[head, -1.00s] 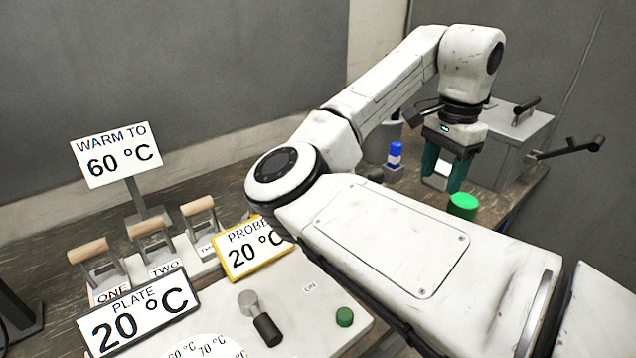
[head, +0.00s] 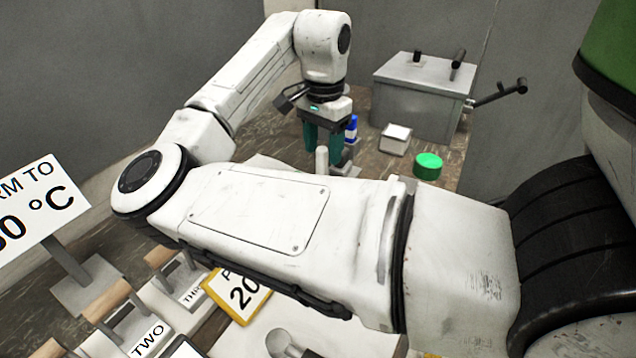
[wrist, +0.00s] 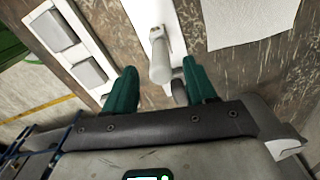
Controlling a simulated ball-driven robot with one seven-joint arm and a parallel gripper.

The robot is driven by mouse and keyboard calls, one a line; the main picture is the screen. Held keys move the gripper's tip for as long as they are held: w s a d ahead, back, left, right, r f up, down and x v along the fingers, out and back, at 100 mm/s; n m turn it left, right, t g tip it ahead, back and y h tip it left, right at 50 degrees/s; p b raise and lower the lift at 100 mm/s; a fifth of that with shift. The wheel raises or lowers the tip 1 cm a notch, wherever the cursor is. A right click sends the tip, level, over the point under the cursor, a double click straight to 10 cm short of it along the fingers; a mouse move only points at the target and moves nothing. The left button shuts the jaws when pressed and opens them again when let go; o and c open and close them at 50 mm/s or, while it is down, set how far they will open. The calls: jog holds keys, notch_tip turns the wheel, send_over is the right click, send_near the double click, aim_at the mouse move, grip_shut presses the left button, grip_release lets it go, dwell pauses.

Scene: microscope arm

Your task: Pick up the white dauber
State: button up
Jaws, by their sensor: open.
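The white dauber (head: 322,160) is a pale upright cylinder on the bench at the back, below and between the fingers of my gripper (head: 323,152) in the head view. In the wrist view the dauber (wrist: 160,62) lies between the two green fingers of my gripper (wrist: 160,72), with gaps on both sides. My gripper is open and holds nothing. The dauber's lower part is hidden behind my arm in the head view.
A blue-and-white bottle-like piece (head: 351,130) stands close behind my right finger. A white-topped block (head: 396,138), a green round lid (head: 428,165) and a grey box with handles (head: 425,92) stand to the right. Wooden-handled levers (head: 108,300) are at front left.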

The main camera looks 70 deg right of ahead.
aim_at(322, 170)
jog(key=shift+f, duration=3.1)
grip_shut()
